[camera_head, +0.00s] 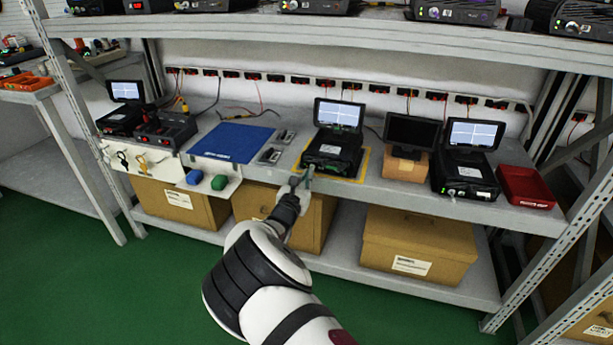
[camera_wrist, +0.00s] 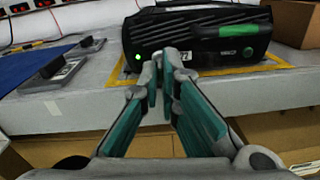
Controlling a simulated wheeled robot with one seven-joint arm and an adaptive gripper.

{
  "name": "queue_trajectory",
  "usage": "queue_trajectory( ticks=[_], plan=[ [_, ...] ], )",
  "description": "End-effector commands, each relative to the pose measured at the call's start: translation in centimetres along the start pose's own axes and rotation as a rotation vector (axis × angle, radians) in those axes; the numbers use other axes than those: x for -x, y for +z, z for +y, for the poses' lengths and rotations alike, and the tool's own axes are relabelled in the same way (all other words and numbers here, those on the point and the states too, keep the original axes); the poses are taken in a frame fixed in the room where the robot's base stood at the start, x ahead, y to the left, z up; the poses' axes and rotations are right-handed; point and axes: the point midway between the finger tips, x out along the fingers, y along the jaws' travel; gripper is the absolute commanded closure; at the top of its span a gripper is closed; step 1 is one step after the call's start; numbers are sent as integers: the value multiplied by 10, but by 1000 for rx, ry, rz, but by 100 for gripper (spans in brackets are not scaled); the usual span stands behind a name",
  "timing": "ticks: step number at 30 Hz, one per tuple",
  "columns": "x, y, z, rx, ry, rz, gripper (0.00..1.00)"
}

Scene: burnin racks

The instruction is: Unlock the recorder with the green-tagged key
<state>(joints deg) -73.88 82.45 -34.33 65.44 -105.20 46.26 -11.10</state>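A black recorder (camera_head: 333,150) with a raised lit screen stands mid-shelf inside a yellow outline. In the wrist view its front (camera_wrist: 200,38) shows a green light at left, a green patch at upper right and a small white label. My gripper (camera_head: 300,180) is at the shelf's front edge before it. In the wrist view my teal-padded fingertips (camera_wrist: 165,68) are close together, overlapping the recorder's lower front. I cannot see whether something thin is between them. Small keys (camera_head: 123,158) hang on a white front panel at left. No green-tagged key can be made out clearly.
A blue mat (camera_head: 232,141) lies left of the recorder. Blue (camera_head: 194,177) and green (camera_head: 219,182) rounded pieces are at the front edge. Cardboard boxes (camera_head: 418,240) fill the lower shelf.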

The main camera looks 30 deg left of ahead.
Motion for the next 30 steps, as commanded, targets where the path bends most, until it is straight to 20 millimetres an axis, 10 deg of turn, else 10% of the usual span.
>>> queue_trajectory(
  ticks=[30],
  plan=[
    [0,0,-1,-678,0,0,100]
  ],
)
